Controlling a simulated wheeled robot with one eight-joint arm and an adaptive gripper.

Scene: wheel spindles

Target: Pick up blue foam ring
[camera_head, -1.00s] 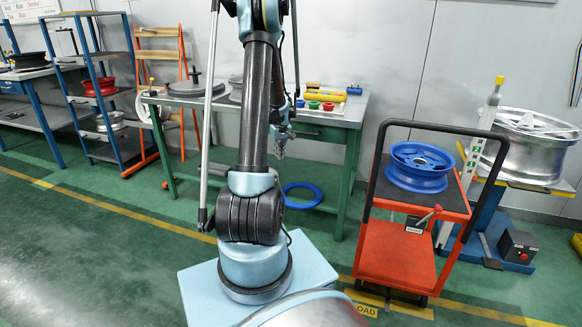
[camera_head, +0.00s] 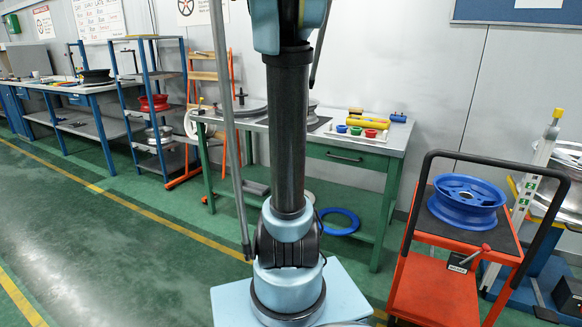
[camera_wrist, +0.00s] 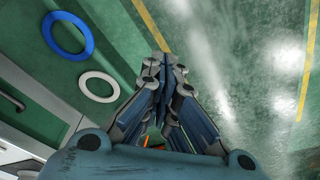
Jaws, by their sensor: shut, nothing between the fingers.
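The blue foam ring (camera_head: 356,221) lies flat on a green surface under the green workbench in the head view, just right of my arm. It also shows at the upper left of the wrist view (camera_wrist: 49,28), apart from my gripper. My gripper (camera_wrist: 164,62) is shut and empty in the wrist view, over green floor to the right of the ring. The head view does not show my gripper, only my arm links.
A white ring (camera_wrist: 98,75) lies close to the blue ring. The green workbench (camera_head: 345,155) carries small coloured rings and yellow rollers. A red cart (camera_head: 435,290) with a blue wheel rim (camera_head: 467,205) stands at right. Shelves stand at left, with open floor before them.

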